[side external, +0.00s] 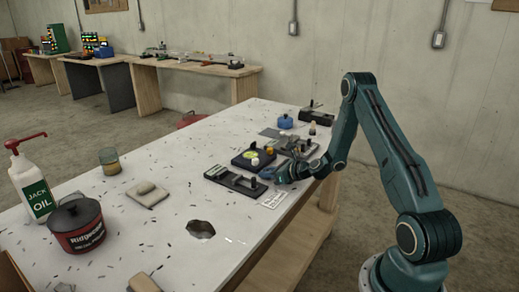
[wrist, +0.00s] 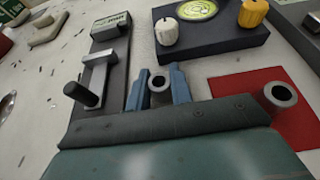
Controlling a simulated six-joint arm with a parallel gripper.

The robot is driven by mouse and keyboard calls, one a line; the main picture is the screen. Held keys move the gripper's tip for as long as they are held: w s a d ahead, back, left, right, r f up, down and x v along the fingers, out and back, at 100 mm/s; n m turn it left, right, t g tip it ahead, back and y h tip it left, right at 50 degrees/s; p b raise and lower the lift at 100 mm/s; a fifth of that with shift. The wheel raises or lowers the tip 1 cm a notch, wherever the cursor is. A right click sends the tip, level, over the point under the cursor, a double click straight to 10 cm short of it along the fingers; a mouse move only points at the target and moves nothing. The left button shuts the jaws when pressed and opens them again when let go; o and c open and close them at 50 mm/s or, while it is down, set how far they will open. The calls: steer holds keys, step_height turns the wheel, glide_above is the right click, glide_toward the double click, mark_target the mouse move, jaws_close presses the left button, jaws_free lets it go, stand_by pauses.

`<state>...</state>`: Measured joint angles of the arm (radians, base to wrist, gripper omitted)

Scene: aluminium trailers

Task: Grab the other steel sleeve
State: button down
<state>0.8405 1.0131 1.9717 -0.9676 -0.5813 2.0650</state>
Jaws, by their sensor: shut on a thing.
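A grey steel sleeve (wrist: 158,91) stands between the blue fingers of my gripper (wrist: 159,77) in the wrist view, its round bore facing the camera. My gripper is shut on it. The sleeve's lower part is hidden by my gripper body.
A dark fixture (wrist: 104,62) with a black handle lies close left of my fingers. A black box (wrist: 212,45) with white and yellow knobs is just beyond. An oil bottle (side external: 35,187) and a red tin (side external: 78,232) stand far left. The table's middle is fairly clear.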

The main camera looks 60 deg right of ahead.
steer(key=shift+r, duration=0.1)
step_height(320, 180, up, 20)
stand_by(0.9)
stand_by(0.5)
